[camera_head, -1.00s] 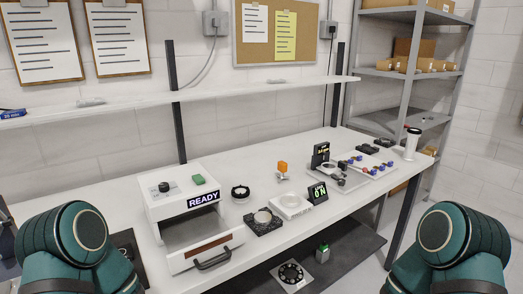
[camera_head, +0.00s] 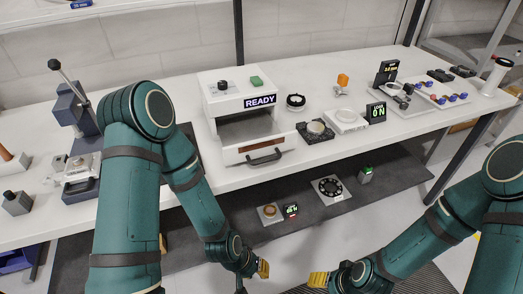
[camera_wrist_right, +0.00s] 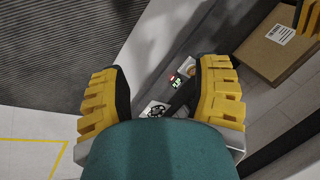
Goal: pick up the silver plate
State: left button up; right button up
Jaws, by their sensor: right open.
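I cannot tell for sure which thing is the silver plate. A pale round disc (camera_head: 316,127) lies on a black block on the bench. A light square plate with a black ring (camera_head: 331,189) lies on the dark lower shelf, and a smaller pale square with a round piece (camera_head: 269,212) lies to its left. My left gripper (camera_head: 256,272) hangs low in front of the shelf, apart from these things; its jaw gap is unclear. My right gripper (camera_wrist_right: 160,95) is open and empty in the right wrist view; a yellow finger shows at the head view's bottom edge.
The white bench (camera_head: 225,185) bears a READY drawer box (camera_head: 230,95), a lever press (camera_head: 72,105) at left and small fixtures at right. The dark lower shelf (camera_head: 395,190) lies beneath it. A cardboard box (camera_wrist_right: 280,45) shows in the right wrist view.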

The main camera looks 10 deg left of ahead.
aim_at(72, 169)
jog(key=u, duration=1.8)
jog(key=z, duration=0.45)
jog(key=j+z, duration=0.15)
jog(key=z, duration=0.3)
jog(key=j+z, duration=0.1)
jog(key=z, duration=0.35)
jog(key=j+z, duration=0.4)
jog(key=k+j+z, duration=0.15)
jog(key=j+z, duration=0.2)
jog(key=j, duration=0.1)
